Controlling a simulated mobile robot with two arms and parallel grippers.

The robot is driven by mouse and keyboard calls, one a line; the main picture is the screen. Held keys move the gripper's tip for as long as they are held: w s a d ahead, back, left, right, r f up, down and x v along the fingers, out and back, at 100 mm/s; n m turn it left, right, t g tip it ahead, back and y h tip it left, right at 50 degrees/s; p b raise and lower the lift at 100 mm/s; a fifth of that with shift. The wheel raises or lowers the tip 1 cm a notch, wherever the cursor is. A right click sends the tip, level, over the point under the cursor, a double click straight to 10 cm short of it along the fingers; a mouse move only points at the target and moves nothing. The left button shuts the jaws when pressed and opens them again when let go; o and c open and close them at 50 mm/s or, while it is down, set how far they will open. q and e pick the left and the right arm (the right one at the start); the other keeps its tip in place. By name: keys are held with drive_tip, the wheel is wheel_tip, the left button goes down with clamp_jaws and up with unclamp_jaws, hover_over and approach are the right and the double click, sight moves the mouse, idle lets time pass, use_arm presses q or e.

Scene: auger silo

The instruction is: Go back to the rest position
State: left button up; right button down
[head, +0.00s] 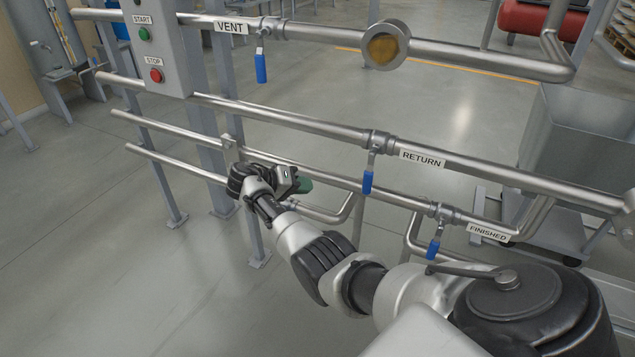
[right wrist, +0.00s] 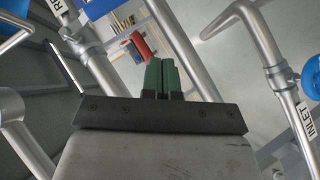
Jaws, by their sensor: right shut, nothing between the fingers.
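My right gripper (head: 304,185) is in front of the lower pipes in the head view, beside the left end of the pipe rack. Its green fingers (right wrist: 162,78) are together and empty in the right wrist view. My right arm reaches in from the lower right. My left gripper is not in view.
Pipes carry blue-handled valves at VENT (head: 261,67), RETURN (head: 367,182) and FINISHED (head: 433,247). A START/STOP box (head: 157,50) stands upper left. A grey hopper cart (head: 580,135) is at right. The floor at lower left is clear.

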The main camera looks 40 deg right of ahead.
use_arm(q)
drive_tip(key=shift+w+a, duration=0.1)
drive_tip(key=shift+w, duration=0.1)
use_arm(e)
drive_tip(key=shift+a, duration=0.2)
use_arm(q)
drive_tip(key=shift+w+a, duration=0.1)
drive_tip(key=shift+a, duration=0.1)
